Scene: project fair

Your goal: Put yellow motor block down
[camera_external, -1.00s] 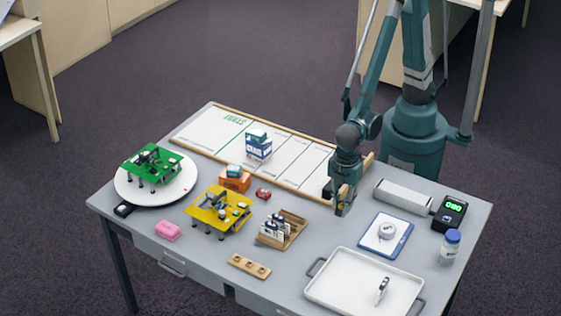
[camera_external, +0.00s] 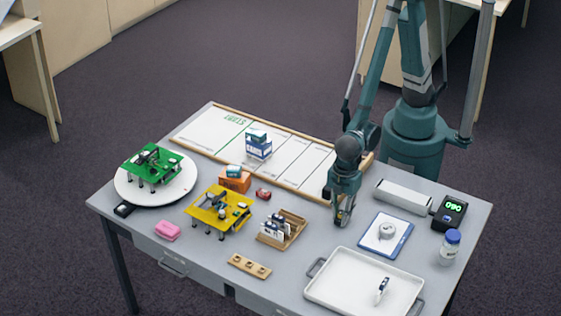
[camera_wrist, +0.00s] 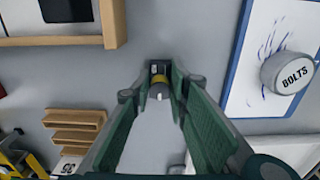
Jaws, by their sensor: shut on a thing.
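My gripper (camera_external: 343,219) points down over the bare table, between the wooden card rack and the blue-edged board. The fingers hide most of the block in the external view. I cannot tell whether it touches the table.
The blue-edged board (camera_external: 373,241) with a bolts tin (camera_external: 387,230) is right of my gripper. A white tray (camera_external: 345,285) is in front. The wooden rack (camera_external: 293,222) and yellow stand (camera_external: 209,210) are left. A wood-framed whiteboard (camera_external: 290,160) lies behind. Grey table shows around my gripper.

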